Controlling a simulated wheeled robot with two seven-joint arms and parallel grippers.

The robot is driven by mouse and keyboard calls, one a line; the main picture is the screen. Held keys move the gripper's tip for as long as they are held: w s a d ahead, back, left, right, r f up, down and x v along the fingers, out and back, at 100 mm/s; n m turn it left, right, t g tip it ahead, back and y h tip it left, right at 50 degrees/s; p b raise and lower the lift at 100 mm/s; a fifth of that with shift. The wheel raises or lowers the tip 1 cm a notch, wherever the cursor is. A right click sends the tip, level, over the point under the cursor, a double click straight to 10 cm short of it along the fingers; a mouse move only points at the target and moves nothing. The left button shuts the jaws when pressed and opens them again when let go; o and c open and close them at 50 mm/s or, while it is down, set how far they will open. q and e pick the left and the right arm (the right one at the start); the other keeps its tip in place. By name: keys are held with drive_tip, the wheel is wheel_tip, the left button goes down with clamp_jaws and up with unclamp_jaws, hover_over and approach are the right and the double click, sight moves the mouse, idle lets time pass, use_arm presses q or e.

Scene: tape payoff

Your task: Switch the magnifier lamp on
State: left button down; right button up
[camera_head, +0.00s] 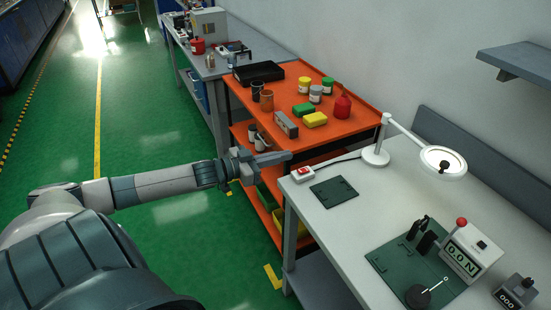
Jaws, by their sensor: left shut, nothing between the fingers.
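The magnifier lamp (443,162) stands at the back of the white bench, with a round white base, a slanted arm and a ring head that looks bright. A small white switch box (303,174) with a red rocker sits at the bench's left corner, and a cable runs from it toward the lamp base. My left gripper (284,157) is shut and empty, above and a little left of the switch box, apart from it as far as I can tell. My right gripper is not in view.
A dark green plate (334,193) lies beside the switch box. A force gauge (472,252) with a red knob stands on a green mat (393,262) at the right. An orange cart (367,113) with bottles and sponges stands behind the gripper. The bench's middle is clear.

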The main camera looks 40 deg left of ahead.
use_arm(q)
drive_tip(key=shift+r+v, duration=0.25)
drive_tip(key=shift+v, duration=0.75)
